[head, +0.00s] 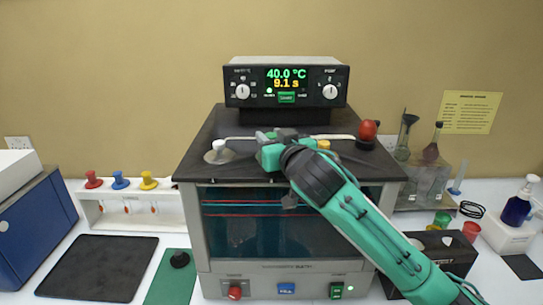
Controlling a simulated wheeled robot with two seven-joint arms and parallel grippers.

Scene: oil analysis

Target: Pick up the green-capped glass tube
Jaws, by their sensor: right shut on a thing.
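My right gripper (280,140) reaches in from the lower right over the black top of the bath. The glass of this tube cannot be made out. My left gripper is not in view.
The bath's black top (195,160) also carries a white knob (219,146) and a red bulb (368,130). The control box (285,82) stands behind. A white rack (95,212) with red, blue and yellow caps is at left. A black mat (98,268) lies clear.

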